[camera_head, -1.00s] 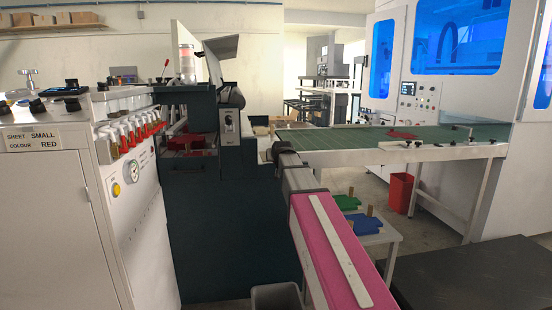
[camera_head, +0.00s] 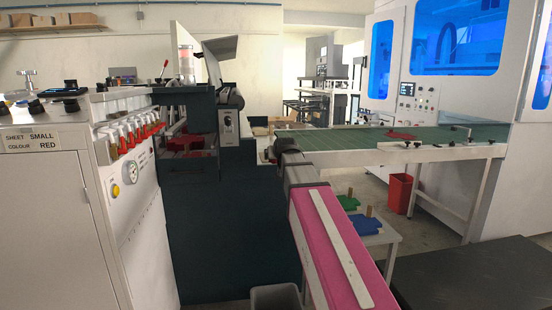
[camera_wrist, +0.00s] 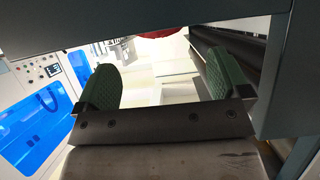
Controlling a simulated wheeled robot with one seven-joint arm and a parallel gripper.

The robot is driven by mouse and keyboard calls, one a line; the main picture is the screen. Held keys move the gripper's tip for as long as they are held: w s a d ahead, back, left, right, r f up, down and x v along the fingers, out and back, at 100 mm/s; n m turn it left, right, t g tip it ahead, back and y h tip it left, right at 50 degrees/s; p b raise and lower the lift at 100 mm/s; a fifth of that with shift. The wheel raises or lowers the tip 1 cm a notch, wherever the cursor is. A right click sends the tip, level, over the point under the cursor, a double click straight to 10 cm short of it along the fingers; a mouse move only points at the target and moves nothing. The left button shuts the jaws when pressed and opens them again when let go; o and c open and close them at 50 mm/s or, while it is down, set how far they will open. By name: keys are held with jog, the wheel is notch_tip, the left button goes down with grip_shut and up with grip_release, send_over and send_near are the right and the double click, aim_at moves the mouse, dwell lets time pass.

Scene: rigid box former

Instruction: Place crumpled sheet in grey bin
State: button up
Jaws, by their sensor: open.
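My gripper (camera_wrist: 160,82) is open in the wrist view, with its two green-padded fingers apart and nothing between them. A red rounded thing (camera_wrist: 158,33) shows at the top edge beyond the fingertips; I cannot tell whether it is the crumpled sheet. In the head view, red material (camera_head: 188,145) lies inside the dark green machine, partly hidden by its frame. The grey bin (camera_head: 277,297) stands on the floor at the bottom, cut off by the picture edge and partly beside my pink arm. My arm reaches toward the machine's right side.
A green-topped conveyor table (camera_head: 350,138) carries a flat red sheet (camera_head: 402,136). A red bin (camera_head: 398,193) stands below it. A low table (camera_head: 385,238) holds green and blue pieces. A white cabinet (camera_head: 45,230) stands at left, and a black surface (camera_head: 480,275) at lower right.

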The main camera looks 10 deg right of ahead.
jog(key=shift+v, duration=2.4)
